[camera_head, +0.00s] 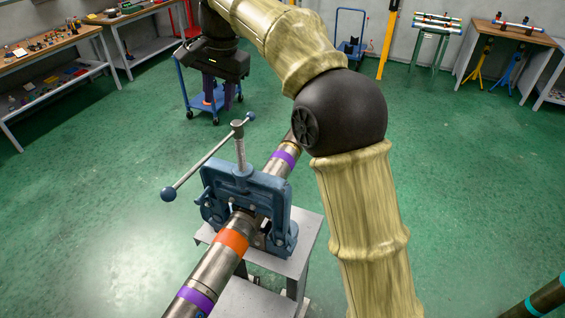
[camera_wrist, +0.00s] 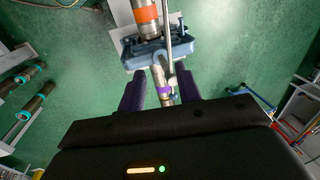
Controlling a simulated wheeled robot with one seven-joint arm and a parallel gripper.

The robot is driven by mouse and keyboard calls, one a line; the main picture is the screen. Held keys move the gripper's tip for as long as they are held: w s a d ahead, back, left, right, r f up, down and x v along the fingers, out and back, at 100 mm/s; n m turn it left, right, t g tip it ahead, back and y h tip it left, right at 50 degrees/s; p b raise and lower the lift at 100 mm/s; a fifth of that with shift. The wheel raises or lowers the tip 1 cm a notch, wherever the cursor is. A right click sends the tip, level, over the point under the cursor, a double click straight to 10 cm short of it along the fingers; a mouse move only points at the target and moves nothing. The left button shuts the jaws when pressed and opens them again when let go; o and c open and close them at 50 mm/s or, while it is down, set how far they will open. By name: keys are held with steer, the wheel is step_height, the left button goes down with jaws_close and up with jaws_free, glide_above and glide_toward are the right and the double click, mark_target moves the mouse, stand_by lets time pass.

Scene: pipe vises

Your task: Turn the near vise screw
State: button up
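The near vise (camera_head: 250,195) is a blue pipe vise clamped around a steel pipe (camera_head: 215,268) with orange and purple bands. Its upright screw (camera_head: 240,152) carries a long slanted handle bar (camera_head: 205,158) with a ball at each end. My gripper (camera_head: 217,98) is behind the vise, pointing down, apart from the handle. In the wrist view the vise (camera_wrist: 160,52) and handle bar (camera_wrist: 168,35) lie ahead of the purple fingers. My gripper (camera_wrist: 160,86) is open there, with the pipe seen between its fingers and nothing held.
The vise stands on a grey stand (camera_head: 300,245). A blue cart (camera_head: 198,100) is beyond my gripper. Workbenches (camera_head: 50,50) with tools line the left wall.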

steer(key=s+d+f+n+t+h+b, duration=0.1)
steer(key=d+f+b, duration=0.5)
steer(key=d+f, duration=0.7)
step_height(320, 180, down, 4)
steer(key=shift+s+d+f+n, duration=0.2)
steer(key=shift+s+f+n, duration=0.05)
steer(key=shift+s+n, duration=0.25)
steer(key=shift+c, duration=0.4)
